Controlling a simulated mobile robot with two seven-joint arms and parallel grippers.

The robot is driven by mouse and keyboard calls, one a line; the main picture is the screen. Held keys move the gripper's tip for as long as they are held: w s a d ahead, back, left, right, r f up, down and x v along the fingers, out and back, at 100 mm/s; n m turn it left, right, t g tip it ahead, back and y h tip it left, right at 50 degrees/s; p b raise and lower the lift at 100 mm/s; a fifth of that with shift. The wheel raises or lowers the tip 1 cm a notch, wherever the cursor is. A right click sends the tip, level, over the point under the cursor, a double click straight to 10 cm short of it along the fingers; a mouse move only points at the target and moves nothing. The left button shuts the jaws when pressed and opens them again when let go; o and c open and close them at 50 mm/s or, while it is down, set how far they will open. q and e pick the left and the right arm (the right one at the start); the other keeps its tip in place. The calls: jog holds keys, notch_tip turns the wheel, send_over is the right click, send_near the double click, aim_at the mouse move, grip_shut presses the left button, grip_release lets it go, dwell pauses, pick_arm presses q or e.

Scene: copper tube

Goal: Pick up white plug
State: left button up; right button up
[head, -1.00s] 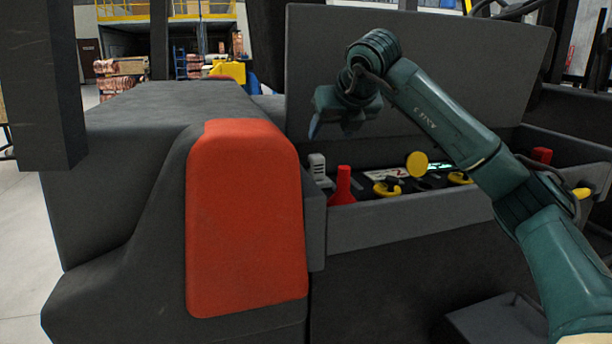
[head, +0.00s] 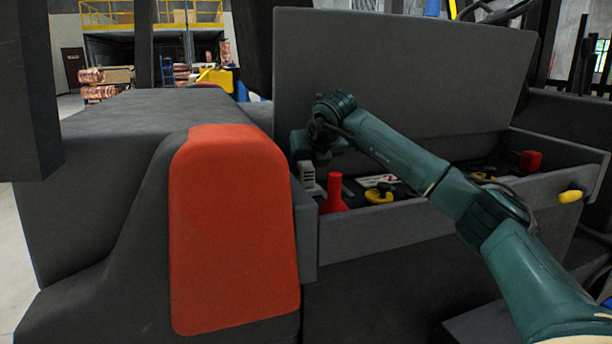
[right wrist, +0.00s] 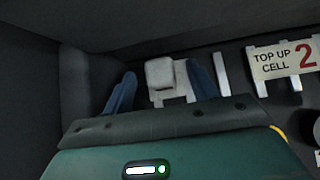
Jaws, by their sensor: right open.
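The white plug (head: 307,176) stands at the left end of the open compartment, beside a red cone-shaped piece. In the right wrist view the white plug (right wrist: 161,78) lies between the two blue fingers of my right gripper (right wrist: 160,88), with small gaps on both sides. My right gripper (head: 303,157) is open and reaches down at the plug in the head view; its fingertips are hard to make out there. My left gripper is not in view.
The red cone-shaped piece (head: 334,194) stands just right of the plug. A yellow cap (head: 379,193) and a "TOP UP CELL 2" label (right wrist: 284,59) lie farther right. The raised lid (head: 400,60) stands behind, and the compartment's front wall (head: 400,224) runs in front.

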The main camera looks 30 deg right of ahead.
jog(key=shift+x, duration=1.2)
jog(key=c, duration=1.1)
